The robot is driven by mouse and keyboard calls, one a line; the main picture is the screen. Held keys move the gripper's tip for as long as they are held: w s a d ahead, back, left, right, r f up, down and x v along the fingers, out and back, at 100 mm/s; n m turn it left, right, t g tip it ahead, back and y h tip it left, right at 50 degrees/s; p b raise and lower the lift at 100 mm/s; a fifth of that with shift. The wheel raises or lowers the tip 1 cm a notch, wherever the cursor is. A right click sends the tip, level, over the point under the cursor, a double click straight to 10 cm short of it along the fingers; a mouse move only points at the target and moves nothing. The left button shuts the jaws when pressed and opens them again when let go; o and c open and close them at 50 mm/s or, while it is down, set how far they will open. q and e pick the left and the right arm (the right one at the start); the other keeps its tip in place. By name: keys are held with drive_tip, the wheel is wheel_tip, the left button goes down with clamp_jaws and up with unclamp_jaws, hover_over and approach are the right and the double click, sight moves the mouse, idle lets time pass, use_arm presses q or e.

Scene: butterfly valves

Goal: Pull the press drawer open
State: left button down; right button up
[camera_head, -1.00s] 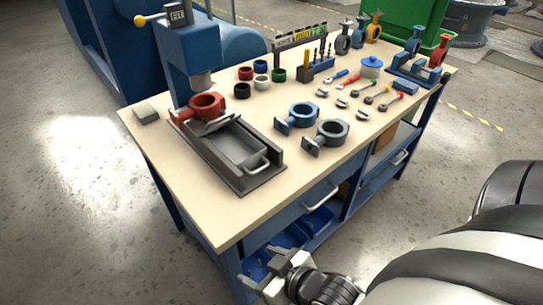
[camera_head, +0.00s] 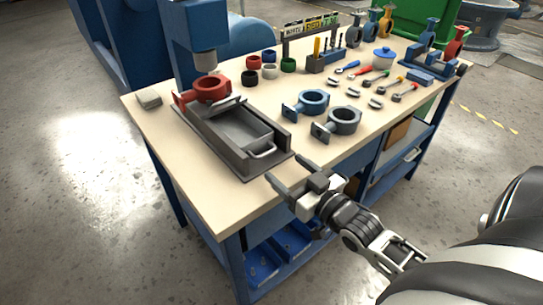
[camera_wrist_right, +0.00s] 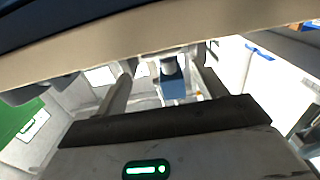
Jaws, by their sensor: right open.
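The press drawer (camera_head: 238,128) is a grey tray in a dark frame (camera_head: 215,148) at the foot of the blue press (camera_head: 196,30). Its light bar handle (camera_head: 264,152) faces the table's front edge. My right gripper (camera_head: 289,170) is open and empty at the front edge of the table, in front of the handle and a little to its right, apart from it. In the right wrist view its two fingers (camera_wrist_right: 166,88) stand apart, with nothing recognisable as the handle between them. My left gripper is not in view.
A red valve body (camera_head: 212,88) sits behind the drawer. Blue (camera_head: 313,102) and grey (camera_head: 344,121) valve bodies stand to its right. Tools and coloured rings lie farther back. Bare tabletop (camera_head: 200,180) lies left of the drawer's front. A blue bin (camera_head: 262,265) is below.

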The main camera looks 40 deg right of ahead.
sight(268, 154)
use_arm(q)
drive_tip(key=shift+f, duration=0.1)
use_arm(e)
drive_tip(key=w, duration=0.6)
drive_tip(key=shift+w+a, duration=0.25)
